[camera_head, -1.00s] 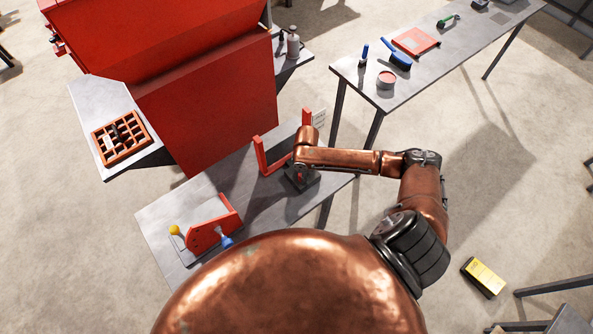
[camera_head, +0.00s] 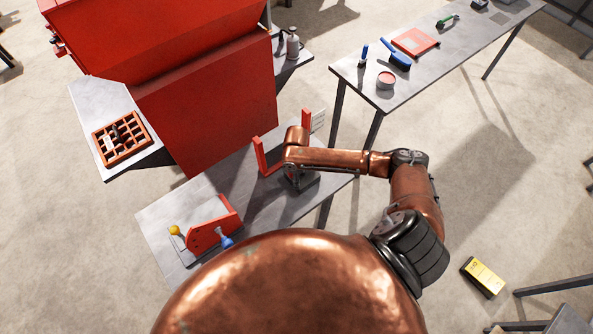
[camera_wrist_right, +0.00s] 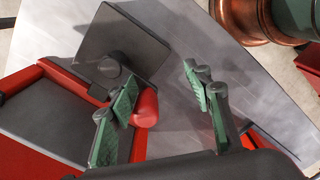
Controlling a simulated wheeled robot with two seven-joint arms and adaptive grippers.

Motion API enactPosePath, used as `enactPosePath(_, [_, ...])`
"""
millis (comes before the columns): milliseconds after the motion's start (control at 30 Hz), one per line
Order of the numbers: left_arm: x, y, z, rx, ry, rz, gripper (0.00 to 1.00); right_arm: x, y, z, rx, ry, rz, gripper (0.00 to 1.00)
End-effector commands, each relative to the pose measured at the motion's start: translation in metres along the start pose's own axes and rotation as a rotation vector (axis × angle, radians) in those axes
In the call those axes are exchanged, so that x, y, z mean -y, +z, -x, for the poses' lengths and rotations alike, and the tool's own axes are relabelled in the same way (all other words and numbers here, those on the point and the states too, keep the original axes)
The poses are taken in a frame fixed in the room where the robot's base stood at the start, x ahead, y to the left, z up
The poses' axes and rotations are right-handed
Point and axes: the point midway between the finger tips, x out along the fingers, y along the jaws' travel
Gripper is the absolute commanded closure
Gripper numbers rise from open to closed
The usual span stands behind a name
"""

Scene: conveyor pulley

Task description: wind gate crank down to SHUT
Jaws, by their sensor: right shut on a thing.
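The crank unit shows in the right wrist view as a dark grey plate (camera_wrist_right: 122,45) with a round hub (camera_wrist_right: 112,66). Beside it is the crank's rounded red handle (camera_wrist_right: 146,107). In the head view, my right gripper (camera_head: 291,173) is at the crank's dark base (camera_head: 305,181) on the grey bench, largely hidden by my wrist. The red gate frame (camera_head: 260,157) stands just behind. My left gripper is not in view.
A large red cabinet (camera_head: 215,120) stands behind. A side table (camera_head: 440,62) holds brushes and a tin.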

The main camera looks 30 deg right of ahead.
Motion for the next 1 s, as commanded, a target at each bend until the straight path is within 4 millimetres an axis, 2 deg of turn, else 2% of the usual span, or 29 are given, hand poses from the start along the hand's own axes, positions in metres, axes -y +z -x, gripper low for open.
enactPosePath(33, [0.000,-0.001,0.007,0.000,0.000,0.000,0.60,0.004,-0.010,0.010,-0.021,-0.006,0.011,0.62])
enactPosePath(600, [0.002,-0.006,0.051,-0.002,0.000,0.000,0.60,0.000,-0.013,0.052,-0.027,0.004,0.010,0.62])
enactPosePath(1000, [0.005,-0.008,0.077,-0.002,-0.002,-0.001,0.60,0.000,-0.004,0.071,-0.014,0.003,0.001,0.62])
